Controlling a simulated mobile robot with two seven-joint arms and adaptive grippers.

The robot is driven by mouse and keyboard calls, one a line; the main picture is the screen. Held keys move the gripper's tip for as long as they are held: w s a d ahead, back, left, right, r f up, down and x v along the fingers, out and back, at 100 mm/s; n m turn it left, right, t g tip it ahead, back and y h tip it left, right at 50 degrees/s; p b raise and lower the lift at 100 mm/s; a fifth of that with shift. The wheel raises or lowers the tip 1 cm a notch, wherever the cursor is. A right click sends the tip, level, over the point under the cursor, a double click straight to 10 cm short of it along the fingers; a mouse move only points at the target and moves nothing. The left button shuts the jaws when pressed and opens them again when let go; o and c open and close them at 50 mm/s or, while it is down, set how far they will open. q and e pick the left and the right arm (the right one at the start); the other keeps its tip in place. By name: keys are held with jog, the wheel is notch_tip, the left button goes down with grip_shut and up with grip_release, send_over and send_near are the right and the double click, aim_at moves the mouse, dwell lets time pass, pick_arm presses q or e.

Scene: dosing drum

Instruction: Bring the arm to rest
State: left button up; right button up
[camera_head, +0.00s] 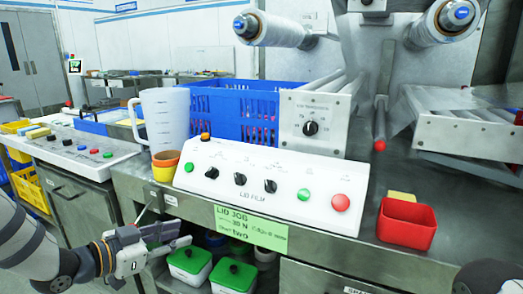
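My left arm comes in from the lower left. Its gripper (186,232) is in front of the bench, below the front edge of the counter. Its two fingers are apart, with a gap between them, and I see nothing held there. Only a dark rounded part of my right arm shows at the bottom right corner; the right gripper is out of view.
The white control panel (270,188) has knobs and buttons. A pitcher (164,118), blue crate (232,112) and red bin (406,223) stand on the counter. Green-lidded containers (189,262) sit below, close to the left gripper. A green label (250,229) hangs on the front.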

pick_arm(q)
jog(key=s+d+f+n+g+y+p, duration=0.1)
jog(key=s+d+f+n+g+y, duration=0.15)
jog(key=s+f, duration=0.65)
jog(key=s+d+f+n+g+y, duration=0.1)
jog(key=s+f+n+g+y, duration=0.2)
jog(key=s+f, duration=0.65)
jog(key=s+a+f+n+g+y, duration=0.1)
jog(key=s+g, duration=0.3)
jog(key=s, duration=1)
jog(key=s+a+f+n+g+y, duration=0.1)
jog(key=s+g, duration=0.4)
jog(key=s, duration=1)
jog(key=shift+f+n+p, duration=0.45)
jog(key=shift+f+n, duration=0.1)
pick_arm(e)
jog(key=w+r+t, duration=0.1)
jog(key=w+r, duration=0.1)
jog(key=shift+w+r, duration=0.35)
